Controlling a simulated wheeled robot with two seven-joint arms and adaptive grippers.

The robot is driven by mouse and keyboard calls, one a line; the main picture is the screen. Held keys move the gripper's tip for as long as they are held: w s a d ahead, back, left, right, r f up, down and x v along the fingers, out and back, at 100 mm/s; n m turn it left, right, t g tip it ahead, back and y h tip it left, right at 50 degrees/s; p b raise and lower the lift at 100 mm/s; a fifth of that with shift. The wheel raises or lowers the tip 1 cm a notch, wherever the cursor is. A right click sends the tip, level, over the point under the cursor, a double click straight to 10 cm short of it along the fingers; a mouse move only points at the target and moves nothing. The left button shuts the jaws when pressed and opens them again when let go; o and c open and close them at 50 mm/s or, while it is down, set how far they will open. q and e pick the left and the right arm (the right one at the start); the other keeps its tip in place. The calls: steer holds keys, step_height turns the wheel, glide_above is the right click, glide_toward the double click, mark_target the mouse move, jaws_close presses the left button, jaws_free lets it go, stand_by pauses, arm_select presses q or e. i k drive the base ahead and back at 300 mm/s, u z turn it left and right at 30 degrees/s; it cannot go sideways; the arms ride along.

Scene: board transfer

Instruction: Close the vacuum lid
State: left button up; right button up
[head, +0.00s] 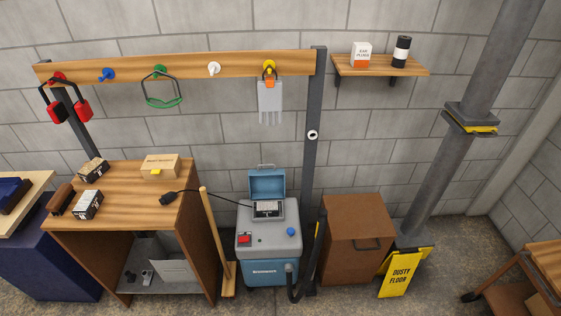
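The vacuum (259,273) stands on the floor in the middle of the head view, a blue body with a grey top. Its blue lid (267,184) is open, standing upright at the back of the top, with a handle on its upper edge. In front of the lid, a dark box with a light label (268,209) sits in the opening. A red switch (244,239) and a blue knob (291,232) are on the grey top. A dark hose (293,291) comes off the front right. Neither of my grippers is in view.
A wooden workbench (130,215) with boxes stands to the left. A broom (213,230) leans between it and the vacuum. A brown cabinet (352,230) and a yellow floor sign (401,275) stand to the right. A rail (190,65) with hung gear crosses above.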

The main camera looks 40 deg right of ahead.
mark_target(268, 183)
steer(key=z, duration=0.6)
steer(key=i, duration=0.65)
steer(key=z, duration=0.5)
steer(key=i, duration=0.65)
steer(key=u, duration=0.2)
